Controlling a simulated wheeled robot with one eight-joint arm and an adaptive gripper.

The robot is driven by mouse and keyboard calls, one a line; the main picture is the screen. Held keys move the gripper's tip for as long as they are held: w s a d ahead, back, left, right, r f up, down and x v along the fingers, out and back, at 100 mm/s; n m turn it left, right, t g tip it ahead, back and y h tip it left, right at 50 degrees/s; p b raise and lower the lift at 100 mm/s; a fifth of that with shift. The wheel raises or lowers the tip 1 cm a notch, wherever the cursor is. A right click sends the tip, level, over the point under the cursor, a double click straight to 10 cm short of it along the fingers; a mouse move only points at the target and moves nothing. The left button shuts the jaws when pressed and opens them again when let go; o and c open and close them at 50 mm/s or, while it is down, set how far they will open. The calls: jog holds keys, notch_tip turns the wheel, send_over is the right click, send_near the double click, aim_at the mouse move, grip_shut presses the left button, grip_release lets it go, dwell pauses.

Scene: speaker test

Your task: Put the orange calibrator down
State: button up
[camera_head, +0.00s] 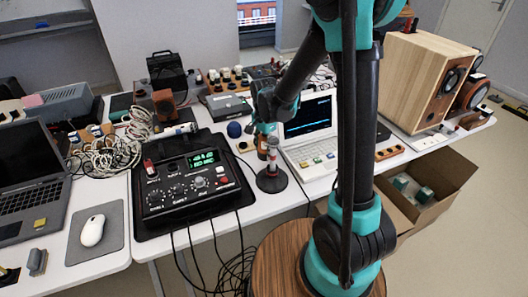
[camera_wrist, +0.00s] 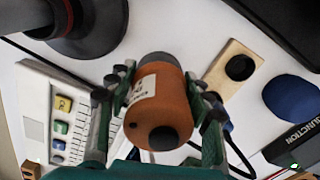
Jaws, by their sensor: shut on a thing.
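The orange calibrator (camera_wrist: 160,105) is a short orange cylinder with a white label and a dark round spot on its near end. My gripper (camera_wrist: 160,82) is shut on it, with one finger on each side. In the head view my gripper (camera_head: 265,122) is low over the white table, between the black control box and the white computer.
A black round-based stand (camera_head: 271,181) is close by. A wooden block with a dark round recess (camera_wrist: 228,78) and a blue ball (camera_wrist: 294,98) lie to the right in the wrist view. The white computer (camera_head: 311,158) and black control box (camera_head: 183,208) flank the spot.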

jog(key=shift+f, duration=0.65)
jog(key=shift+f, duration=0.15)
jog(key=o, duration=1.5)
jog(key=shift+o, duration=0.2)
notch_tip(320, 180, up, 11)
jog(key=shift+r, duration=0.15)
jog(key=shift+s+d+r, duration=0.1)
jog(key=shift+d+r, duration=0.05)
jog(key=shift+r, duration=0.3)
jog(key=s+d+f+n+t, duration=0.1)
jog(key=s+d+f+n, duration=0.1)
jog(key=s+d, duration=0.3)
jog(key=s+d+f+n+t, duration=0.1)
jog(key=s+d+f+n, duration=0.1)
jog(key=s+d+n, duration=0.3)
jog(key=s+d+f+n+t, duration=0.2)
jog(key=s+d+f+n, duration=0.1)
jog(key=s+d, duration=0.3)
jog(key=shift+s+d+f, duration=0.1)
jog(key=shift+s+d, duration=0.1)
jog(key=shift+d, duration=0.5)
